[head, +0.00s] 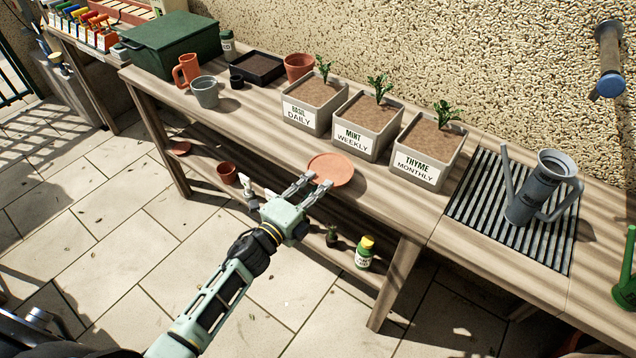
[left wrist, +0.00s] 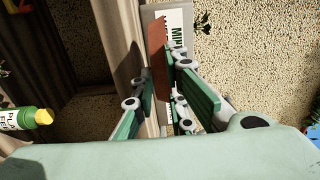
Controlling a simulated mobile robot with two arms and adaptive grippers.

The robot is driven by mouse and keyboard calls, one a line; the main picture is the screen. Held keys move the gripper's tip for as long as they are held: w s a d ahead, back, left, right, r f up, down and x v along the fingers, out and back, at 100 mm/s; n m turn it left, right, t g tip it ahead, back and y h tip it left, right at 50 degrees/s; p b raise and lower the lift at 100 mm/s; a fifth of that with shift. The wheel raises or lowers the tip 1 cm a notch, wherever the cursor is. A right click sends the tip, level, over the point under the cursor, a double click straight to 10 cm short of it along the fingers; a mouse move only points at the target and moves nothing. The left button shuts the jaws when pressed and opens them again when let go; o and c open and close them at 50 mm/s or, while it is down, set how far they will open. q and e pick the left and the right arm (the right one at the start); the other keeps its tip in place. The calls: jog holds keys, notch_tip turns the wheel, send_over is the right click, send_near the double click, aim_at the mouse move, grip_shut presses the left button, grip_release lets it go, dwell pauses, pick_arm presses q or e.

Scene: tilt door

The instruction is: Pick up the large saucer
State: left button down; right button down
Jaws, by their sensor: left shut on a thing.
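The large saucer (head: 331,169) is a round terracotta dish at the front edge of the bench, in front of the mint planter. My left gripper (head: 318,188) has its fingers at the saucer's near rim and is shut on it. In the left wrist view the saucer (left wrist: 159,55) shows edge-on as a thin reddish strip between the fingers of my left gripper (left wrist: 157,82). I cannot tell whether the saucer touches the bench top. My right gripper is not in view.
Three labelled planters, basil (head: 307,113), mint (head: 364,134) and thyme (head: 425,160), stand behind the saucer. A grey watering can (head: 535,195) stands on a slatted grate to the right. A small terracotta pot (head: 227,173) and a yellow-capped bottle (head: 364,255) sit below on the lower shelf.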

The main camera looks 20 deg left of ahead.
pick_arm(q)
jog(key=s+a+r+p, duration=0.2)
jog(key=s, duration=0.4)
jog(key=s+a+r+p, duration=0.2)
jog(key=s+p, duration=0.1)
jog(key=s, duration=0.3)
jog(key=shift+a+r, duration=0.2)
jog(key=shift+r, duration=0.2)
